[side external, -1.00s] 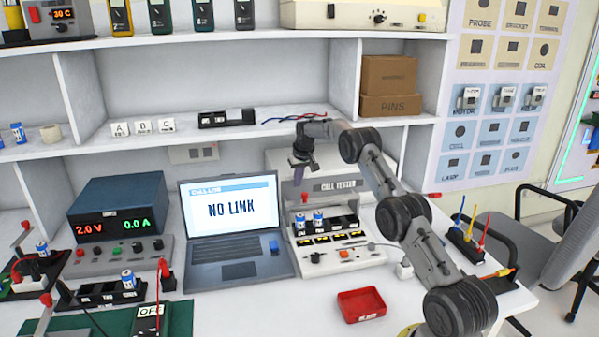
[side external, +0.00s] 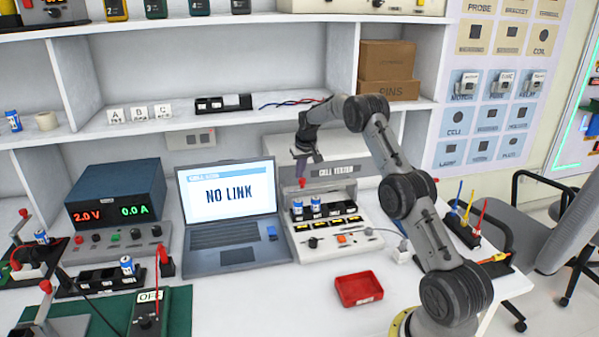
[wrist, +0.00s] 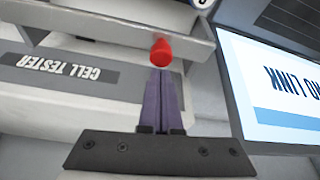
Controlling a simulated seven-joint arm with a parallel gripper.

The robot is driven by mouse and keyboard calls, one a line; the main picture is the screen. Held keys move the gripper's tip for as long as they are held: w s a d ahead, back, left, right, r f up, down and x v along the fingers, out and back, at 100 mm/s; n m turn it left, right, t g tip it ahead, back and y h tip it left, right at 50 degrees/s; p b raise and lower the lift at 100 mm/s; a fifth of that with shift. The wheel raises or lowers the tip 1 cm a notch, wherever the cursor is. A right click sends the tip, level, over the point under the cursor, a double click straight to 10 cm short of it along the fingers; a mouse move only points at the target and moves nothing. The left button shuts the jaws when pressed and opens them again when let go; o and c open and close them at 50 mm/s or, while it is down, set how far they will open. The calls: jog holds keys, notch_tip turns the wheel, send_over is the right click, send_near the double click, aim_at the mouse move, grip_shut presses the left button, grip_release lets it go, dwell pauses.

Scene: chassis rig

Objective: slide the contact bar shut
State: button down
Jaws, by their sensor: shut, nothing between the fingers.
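The cell tester (side external: 345,232) is a white bench unit with a dark label on its back part, and the label also shows in the wrist view (wrist: 68,71). A red knob (wrist: 162,52) sits on a pale bar (wrist: 110,32), which I take for the contact bar. Small blue and white cells (side external: 316,205) stand in the left slots of the tester's black holder. My gripper (side external: 304,174) is above the tester's left side. In the wrist view its purple fingers (wrist: 160,80) are together and empty, with their tips at the red knob; I cannot tell whether they touch it.
A laptop (side external: 228,215) reading NO LINK stands close on the tester's left. A red tray (side external: 359,290) lies in front of it. A rack of coloured leads (side external: 466,232) stands at the right. A shelf (side external: 200,128) runs behind.

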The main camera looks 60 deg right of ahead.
jog(key=shift+a, duration=0.1)
jog(key=s+a, duration=0.4)
jog(key=shift+s+a, duration=0.3)
jog(key=shift+s, duration=0.05)
jog(key=shift+w+d, duration=0.3)
jog(key=shift+w, duration=0.1)
jog(key=shift+w+d+r, duration=0.25)
jog(key=shift+w+d, duration=0.2)
jog(key=shift+w, duration=0.2)
jog(key=shift+w+d+r, duration=0.2)
jog(key=shift+w+d, duration=0.25)
jog(key=shift+w, duration=0.15)
jog(key=v, duration=0.9)
jog(key=shift+s+a+r, duration=0.1)
